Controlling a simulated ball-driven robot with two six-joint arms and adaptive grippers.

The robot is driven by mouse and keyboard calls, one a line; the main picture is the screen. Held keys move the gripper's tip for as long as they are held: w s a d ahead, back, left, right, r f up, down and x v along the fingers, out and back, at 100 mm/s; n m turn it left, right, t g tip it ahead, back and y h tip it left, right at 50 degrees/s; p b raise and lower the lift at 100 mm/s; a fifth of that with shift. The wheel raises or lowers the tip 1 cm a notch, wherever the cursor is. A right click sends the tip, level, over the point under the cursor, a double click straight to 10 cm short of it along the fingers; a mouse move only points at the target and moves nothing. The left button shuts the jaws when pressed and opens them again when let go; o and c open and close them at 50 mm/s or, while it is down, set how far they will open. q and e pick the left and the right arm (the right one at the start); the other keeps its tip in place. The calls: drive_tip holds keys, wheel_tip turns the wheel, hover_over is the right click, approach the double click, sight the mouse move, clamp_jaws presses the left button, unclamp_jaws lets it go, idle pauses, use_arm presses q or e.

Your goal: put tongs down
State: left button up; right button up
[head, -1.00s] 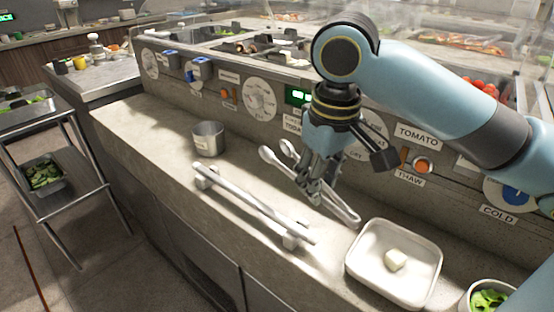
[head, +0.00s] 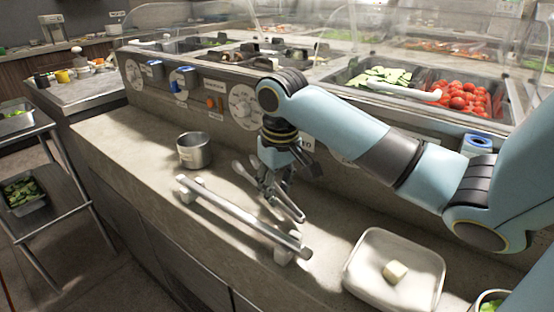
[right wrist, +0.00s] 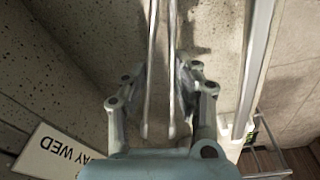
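The silver tongs (head: 293,207) are in the middle of the head view, over the counter behind a metal bar (head: 240,213) on two pale supports. My right gripper (head: 274,196) points down and is shut on the tongs. In the right wrist view the two tong arms (right wrist: 161,60) run between the fingers of my right gripper (right wrist: 161,75). The gripper hides the middle of the tongs in the head view. I cannot tell whether the tongs touch the counter. My left gripper is out of view.
A metal cup (head: 194,151) stands left of the tongs. A white tray (head: 362,262) with a pale cube (head: 395,271) is at the right front. A bowl of greens (head: 491,300) is at the lower right corner.

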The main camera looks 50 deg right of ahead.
drive_tip(key=shift+f, duration=0.8)
use_arm(q)
drive_tip(key=shift+s+f, duration=0.1)
drive_tip(key=shift+f, duration=0.05)
drive_tip(key=shift+s+a, duration=0.15)
drive_tip(key=shift+s, duration=0.05)
use_arm(e)
drive_tip(key=o, duration=0.6)
use_arm(q)
wheel_tip(320, 180, up, 16)
drive_tip(key=w+p, duration=0.1)
drive_tip(key=p, duration=1.5)
drive_tip(key=shift+r, duration=0.25)
use_arm(e)
drive_tip(key=r, duration=0.8)
drive_tip(key=s+r, duration=0.1)
drive_tip(key=r, duration=0.3)
drive_tip(key=shift+s+a, duration=0.1)
drive_tip(key=shift+a, duration=0.25)
use_arm(q)
drive_tip(key=shift+w, duration=0.1)
